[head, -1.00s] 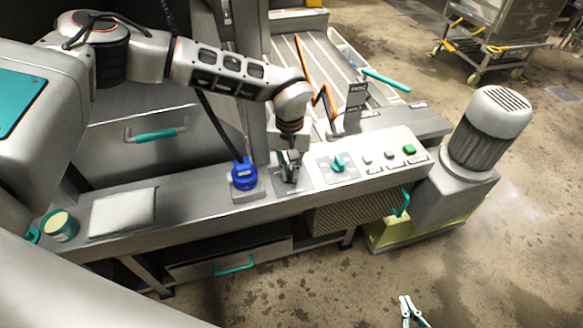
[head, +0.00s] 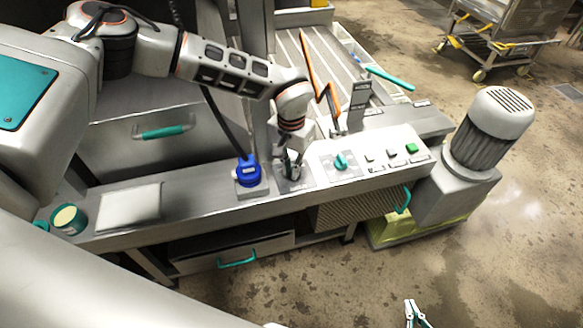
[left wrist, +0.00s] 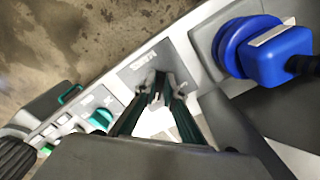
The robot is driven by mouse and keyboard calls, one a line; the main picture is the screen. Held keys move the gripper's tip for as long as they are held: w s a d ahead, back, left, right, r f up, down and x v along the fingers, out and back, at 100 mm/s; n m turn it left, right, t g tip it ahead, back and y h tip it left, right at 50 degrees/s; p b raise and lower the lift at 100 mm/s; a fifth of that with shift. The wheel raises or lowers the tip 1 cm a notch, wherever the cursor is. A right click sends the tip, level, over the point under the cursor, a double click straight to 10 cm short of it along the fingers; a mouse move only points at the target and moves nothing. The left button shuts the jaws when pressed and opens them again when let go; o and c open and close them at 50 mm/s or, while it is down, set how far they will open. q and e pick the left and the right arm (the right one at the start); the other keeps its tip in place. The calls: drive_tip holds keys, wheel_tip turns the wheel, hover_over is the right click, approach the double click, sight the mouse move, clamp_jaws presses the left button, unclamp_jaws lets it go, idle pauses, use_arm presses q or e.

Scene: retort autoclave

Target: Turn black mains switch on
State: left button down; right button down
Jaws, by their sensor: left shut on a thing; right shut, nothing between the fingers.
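My left gripper (head: 291,172) points down at the grey mains switch plate (head: 296,187) on the machine's front ledge. In the left wrist view its fingers (left wrist: 160,98) are closed over a small part standing on the same labelled plate (left wrist: 142,66). That part is where the black mains switch sits. The switch is mostly hidden by the fingers, so its on or off position cannot be told. My right gripper (head: 414,318) is shut and empty at the bottom edge of the head view, over the floor and away from the panel.
A blue plug (head: 248,171) with a black cable sits just left of the left gripper. A teal knob (head: 341,161) and several push buttons, one a green button (head: 411,148), lie to its right. A grey motor (head: 489,130) stands at the panel's right end.

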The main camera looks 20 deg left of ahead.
use_arm(q)
drive_tip(key=c, duration=2.1)
unclamp_jaws()
drive_tip(key=shift+c, duration=0.2)
wheel_tip(320, 180, up, 12)
